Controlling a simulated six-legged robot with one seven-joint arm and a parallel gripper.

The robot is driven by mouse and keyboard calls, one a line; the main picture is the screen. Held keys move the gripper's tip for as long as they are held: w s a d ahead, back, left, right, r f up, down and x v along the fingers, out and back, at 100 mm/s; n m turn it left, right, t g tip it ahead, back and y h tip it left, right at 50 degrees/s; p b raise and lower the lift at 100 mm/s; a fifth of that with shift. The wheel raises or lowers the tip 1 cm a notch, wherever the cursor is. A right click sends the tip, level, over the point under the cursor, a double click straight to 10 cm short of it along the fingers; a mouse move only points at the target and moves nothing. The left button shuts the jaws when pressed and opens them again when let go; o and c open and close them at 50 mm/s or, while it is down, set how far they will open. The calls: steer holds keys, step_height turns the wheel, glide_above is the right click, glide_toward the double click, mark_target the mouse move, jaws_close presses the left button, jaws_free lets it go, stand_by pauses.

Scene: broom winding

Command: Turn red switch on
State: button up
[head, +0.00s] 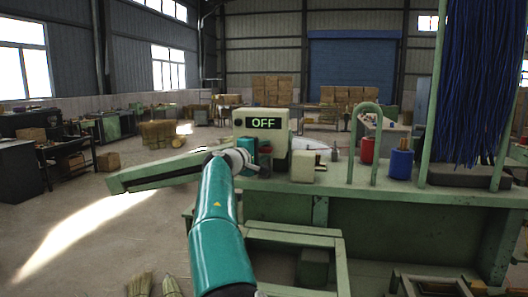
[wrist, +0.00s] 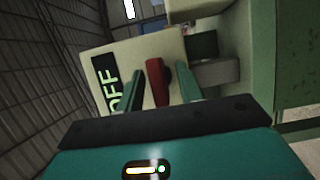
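The cream control box (head: 281,133) stands on the green bench, and its black display (head: 263,123) reads OFF. The box also shows in the wrist view, tilted, with the same OFF display (wrist: 107,84). The red switch (wrist: 157,82) sticks out of the box face beside the display. In the head view only a small red patch of the switch (head: 265,149) shows by my gripper. My gripper (wrist: 160,70) is open at the box face, with one teal finger on each side of the switch. Small gaps show between the fingers and the switch.
The green bench (head: 380,190) runs to the right. A small cream block (head: 303,166), a red spool (head: 367,150), a blue spool (head: 401,164) and a green hoop (head: 352,140) stand on it. Blue bristles (head: 470,80) hang at the right. Open floor (head: 80,210) lies left.

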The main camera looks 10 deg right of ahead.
steer(key=shift+d, duration=0.15)
steer(key=shift+w, duration=0.1)
steer(key=c, duration=0.7)
steer(key=shift+r, duration=0.1)
